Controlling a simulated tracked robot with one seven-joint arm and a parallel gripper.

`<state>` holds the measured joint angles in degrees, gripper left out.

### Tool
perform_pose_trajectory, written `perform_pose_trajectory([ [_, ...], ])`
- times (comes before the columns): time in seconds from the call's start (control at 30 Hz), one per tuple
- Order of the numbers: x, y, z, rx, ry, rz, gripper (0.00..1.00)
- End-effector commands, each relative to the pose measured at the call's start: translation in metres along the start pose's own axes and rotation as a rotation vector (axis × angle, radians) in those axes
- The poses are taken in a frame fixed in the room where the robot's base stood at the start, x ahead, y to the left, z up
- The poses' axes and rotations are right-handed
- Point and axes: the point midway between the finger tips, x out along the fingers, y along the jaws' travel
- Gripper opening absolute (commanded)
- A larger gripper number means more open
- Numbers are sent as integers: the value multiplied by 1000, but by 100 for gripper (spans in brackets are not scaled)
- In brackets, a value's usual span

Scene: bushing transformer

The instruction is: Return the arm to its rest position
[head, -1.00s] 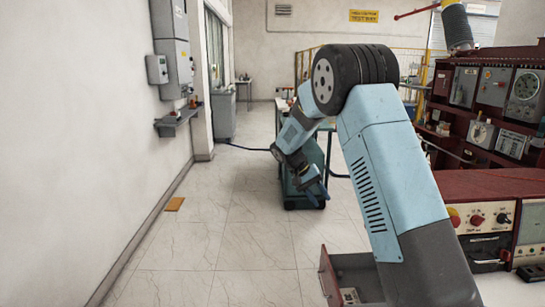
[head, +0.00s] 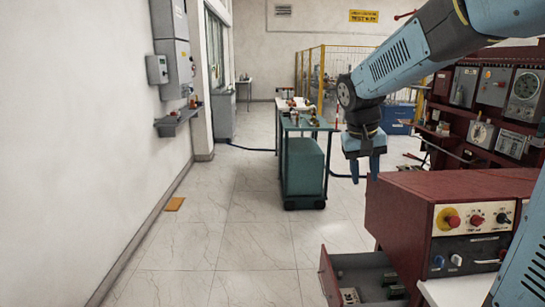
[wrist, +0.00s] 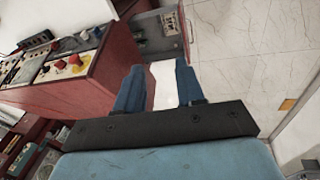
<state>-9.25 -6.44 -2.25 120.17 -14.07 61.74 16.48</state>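My arm (head: 400,60) comes in from the upper right of the head view and bends down at a dark joint. My gripper (head: 364,172) hangs from it, fingers pointing down, left of and above the red console. In the wrist view my gripper (wrist: 158,82) shows two blue fingers standing apart. I see nothing held between them.
A red console (head: 400,215) with knobs stands at the right. Its drawer (head: 327,275) is pulled out low at the front. A green cart (head: 303,165) with small items stands behind. A wall control box (head: 157,69) is at left. The tiled floor at left centre is mostly clear.

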Motion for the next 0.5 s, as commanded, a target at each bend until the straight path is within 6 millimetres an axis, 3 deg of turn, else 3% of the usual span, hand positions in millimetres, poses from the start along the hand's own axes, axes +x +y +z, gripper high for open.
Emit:
perform_pose_trajectory([
  [0.2, -22, 15, 50, 3, 83, -68, 38],
  [0.5, -38, 24, 117, 0, 204, -143, 38],
])
